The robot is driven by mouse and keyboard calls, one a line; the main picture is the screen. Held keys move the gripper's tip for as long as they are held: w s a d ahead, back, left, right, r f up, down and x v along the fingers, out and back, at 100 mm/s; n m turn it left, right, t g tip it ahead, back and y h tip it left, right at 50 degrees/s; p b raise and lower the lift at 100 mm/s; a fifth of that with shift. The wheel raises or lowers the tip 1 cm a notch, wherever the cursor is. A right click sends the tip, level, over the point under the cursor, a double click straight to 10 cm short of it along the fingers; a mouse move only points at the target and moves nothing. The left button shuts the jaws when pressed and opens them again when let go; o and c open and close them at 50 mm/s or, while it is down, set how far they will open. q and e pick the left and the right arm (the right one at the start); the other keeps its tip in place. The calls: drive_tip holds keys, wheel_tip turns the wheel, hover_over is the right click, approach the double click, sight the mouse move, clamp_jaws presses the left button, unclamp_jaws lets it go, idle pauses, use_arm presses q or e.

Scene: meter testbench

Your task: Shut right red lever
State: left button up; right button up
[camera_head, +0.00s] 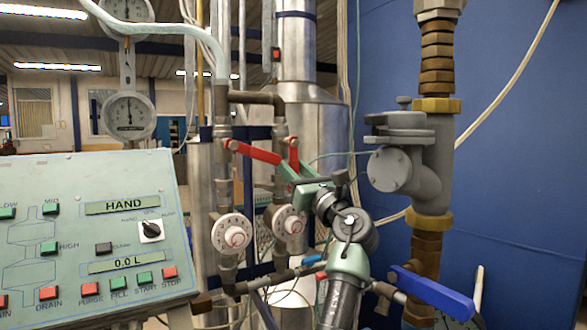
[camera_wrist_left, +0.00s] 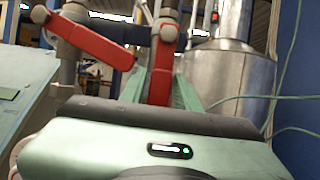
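My right gripper is not in view.
Two round dials (camera_head: 231,232) sit on the pipes below the levers. A control panel (camera_head: 100,170) stands at the left. A grey valve body (camera_head: 410,165) and a blue lever (camera_head: 432,293) are at the right. A metal cylinder (camera_head: 318,120) stands behind the pipes.

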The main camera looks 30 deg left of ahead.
use_arm(q)
clamp_jaws()
drive_tip(key=shift+f, duration=0.1)
idle(1.2)
